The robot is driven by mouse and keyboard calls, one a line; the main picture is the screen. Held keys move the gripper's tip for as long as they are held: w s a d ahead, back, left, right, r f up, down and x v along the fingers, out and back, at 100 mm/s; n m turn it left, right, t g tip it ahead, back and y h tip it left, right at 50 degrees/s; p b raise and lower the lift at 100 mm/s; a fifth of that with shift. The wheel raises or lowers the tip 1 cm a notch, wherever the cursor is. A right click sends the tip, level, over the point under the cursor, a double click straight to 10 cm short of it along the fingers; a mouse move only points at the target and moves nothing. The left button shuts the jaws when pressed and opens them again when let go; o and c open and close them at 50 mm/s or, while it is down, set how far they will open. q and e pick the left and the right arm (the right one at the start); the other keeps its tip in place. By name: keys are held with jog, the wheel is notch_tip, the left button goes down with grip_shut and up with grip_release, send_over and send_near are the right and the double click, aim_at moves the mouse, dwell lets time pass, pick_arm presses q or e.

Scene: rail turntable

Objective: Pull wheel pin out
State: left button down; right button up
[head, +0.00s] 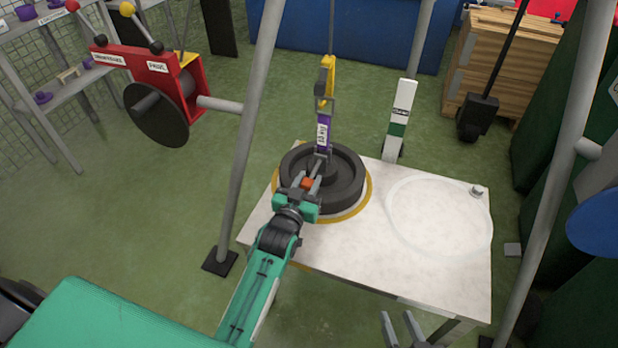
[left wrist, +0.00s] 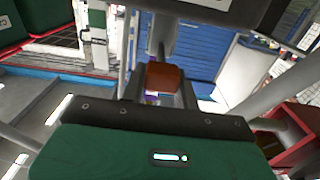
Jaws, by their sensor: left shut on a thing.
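A dark grey wheel (head: 345,180) lies flat on a yellow ring on the white table. A purple-labelled shackle (head: 323,130) stands at its middle under a yellow hook (head: 325,82). My left gripper (head: 312,178) reaches over the wheel's near side, shut on the wheel pin, whose orange-red end (head: 308,183) shows between the fingers. The orange-brown block of the pin (left wrist: 163,77) also shows in the left wrist view, between the fingers. Whether the pin is still in its hole is hidden. My right gripper (head: 403,328) is open and empty at the bottom edge, fingers apart.
The white table (head: 370,265) has a bare marked circle to the right of the wheel. A white and green post (head: 399,120) stands behind it. Grey frame legs (head: 245,130) flank the table. A red winch (head: 150,75) is at upper left.

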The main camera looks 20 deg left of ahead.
pick_arm(q)
jog(key=shift+s+f, duration=0.15)
jog(key=c, duration=1.2)
grip_release()
jog(key=shift+c, duration=0.2)
jog(key=shift+o, duration=1)
pick_arm(e)
jog(key=shift+s, duration=0.1)
pick_arm(q)
jog(key=shift+s, duration=0.1)
jog(key=s+p, duration=0.2)
jog(key=s, duration=1.1)
jog(key=shift+s+a, duration=0.25)
jog(key=shift+s, duration=0.15)
pick_arm(e)
jog(key=d+g, duration=0.1)
jog(key=d+g+h, duration=0.1)
jog(key=d, duration=0.1)
jog(key=shift+s+d+f+g+h, duration=0.1)
jog(key=shift+f+g+h, duration=0.2)
jog(key=shift+f+g, duration=0.1)
